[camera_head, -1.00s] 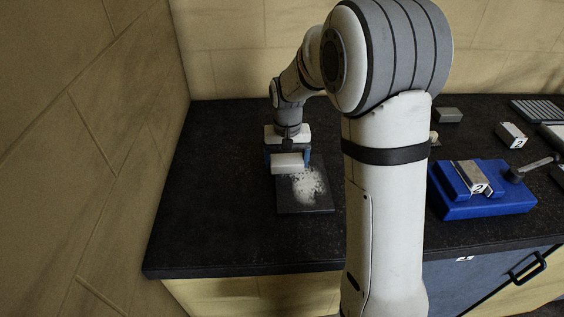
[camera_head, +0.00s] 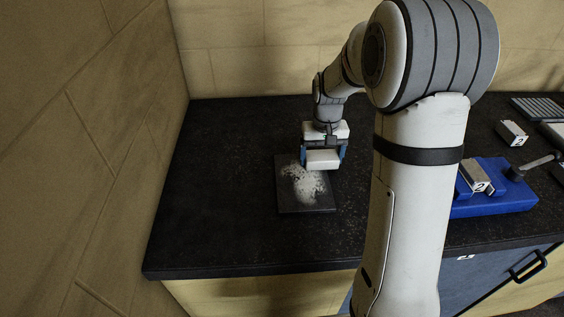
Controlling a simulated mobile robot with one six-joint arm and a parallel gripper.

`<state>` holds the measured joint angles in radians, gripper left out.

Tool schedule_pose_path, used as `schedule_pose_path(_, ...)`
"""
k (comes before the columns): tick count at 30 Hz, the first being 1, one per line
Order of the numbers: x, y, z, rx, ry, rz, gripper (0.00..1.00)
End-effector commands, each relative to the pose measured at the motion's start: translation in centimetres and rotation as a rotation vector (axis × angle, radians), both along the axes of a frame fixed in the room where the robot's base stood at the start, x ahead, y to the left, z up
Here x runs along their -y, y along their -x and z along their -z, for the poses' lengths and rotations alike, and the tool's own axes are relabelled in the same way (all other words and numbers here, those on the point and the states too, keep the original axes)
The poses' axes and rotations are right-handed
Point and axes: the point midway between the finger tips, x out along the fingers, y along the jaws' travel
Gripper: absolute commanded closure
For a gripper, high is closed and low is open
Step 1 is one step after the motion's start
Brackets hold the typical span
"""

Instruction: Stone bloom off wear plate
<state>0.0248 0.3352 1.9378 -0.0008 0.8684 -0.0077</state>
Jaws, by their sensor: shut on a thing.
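The wear plate (camera_head: 290,200) is a dark square plate lying on the black bench top, with a pale speckled patch of bloom (camera_head: 305,184) over its middle and upper part. My gripper (camera_head: 323,157) is shut on a whitish block, the stone (camera_head: 322,160), held between its blue fingers. The stone is over the far right part of the plate. I cannot tell whether it touches the surface. The stone and gripper hide the plate's far right corner.
A blue vise (camera_head: 500,202) with a block marked 2 (camera_head: 474,178) stands to the right, partly behind my arm. Another block marked 2 (camera_head: 511,133) and a ribbed grey tray (camera_head: 540,108) lie farther back. The bench left of the plate is clear; a wall stands beyond it.

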Motion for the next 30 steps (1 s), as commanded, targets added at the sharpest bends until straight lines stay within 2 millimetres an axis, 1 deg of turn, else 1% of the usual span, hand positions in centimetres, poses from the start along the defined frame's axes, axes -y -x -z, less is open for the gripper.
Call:
schedule_pose_path(2, 0.0, 0.0, -0.4, -0.003, 0.000, 0.000, 0.40)
schedule_pose_path(3, -0.1, -0.1, -1.9, 0.004, 0.000, -0.001, 0.40)
schedule_pose_path(4, -0.1, 0.0, -2.6, 0.004, 0.000, -0.001, 0.40)
schedule_pose_path(5, -0.1, 0.0, -2.6, 0.000, 0.000, -0.002, 0.40)
schedule_pose_path(18, -0.3, 0.0, -6.5, 0.000, 0.000, -0.005, 0.40)
schedule_pose_path(24, -0.3, 0.0, -7.7, 0.000, 0.000, -0.005, 0.40)
schedule_pose_path(30, -0.3, 0.0, -7.9, 0.000, -0.001, -0.005, 0.40)
